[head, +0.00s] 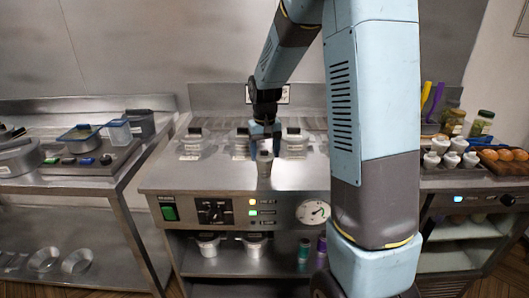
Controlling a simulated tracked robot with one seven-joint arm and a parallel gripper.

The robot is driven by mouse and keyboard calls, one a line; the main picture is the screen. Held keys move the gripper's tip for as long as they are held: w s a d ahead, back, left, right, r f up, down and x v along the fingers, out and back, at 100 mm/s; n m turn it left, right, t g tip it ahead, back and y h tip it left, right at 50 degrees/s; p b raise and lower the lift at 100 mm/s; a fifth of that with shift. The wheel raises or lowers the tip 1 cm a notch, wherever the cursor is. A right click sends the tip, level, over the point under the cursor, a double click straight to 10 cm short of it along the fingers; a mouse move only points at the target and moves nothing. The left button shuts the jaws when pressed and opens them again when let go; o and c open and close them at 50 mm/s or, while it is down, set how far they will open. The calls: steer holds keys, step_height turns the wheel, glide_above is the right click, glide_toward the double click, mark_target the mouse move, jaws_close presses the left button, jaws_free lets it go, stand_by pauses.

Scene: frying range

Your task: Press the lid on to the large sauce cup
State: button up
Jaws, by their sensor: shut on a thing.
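A small grey tapered cup (265,168), apparently the large sauce cup, is upright in the middle of the steel range top. My gripper (265,149) points straight down directly above it, its two blue fingers at the height of the cup's rim. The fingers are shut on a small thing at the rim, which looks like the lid. The fingers hide most of it, and I cannot tell whether it is seated on the cup or just above it.
Several white labelled pots with black knobs, one of them the left pot (193,146), stand behind the cup. Several small white cups (441,145) stand on the right counter. The range's front left top is clear.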

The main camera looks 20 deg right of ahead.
stand_by(0.3)
steer(key=o, duration=1.1)
steer(key=shift+r, duration=0.1)
steer(key=shift+r, duration=3.4)
steer(key=shift+c, duration=0.4)
jaws_close()
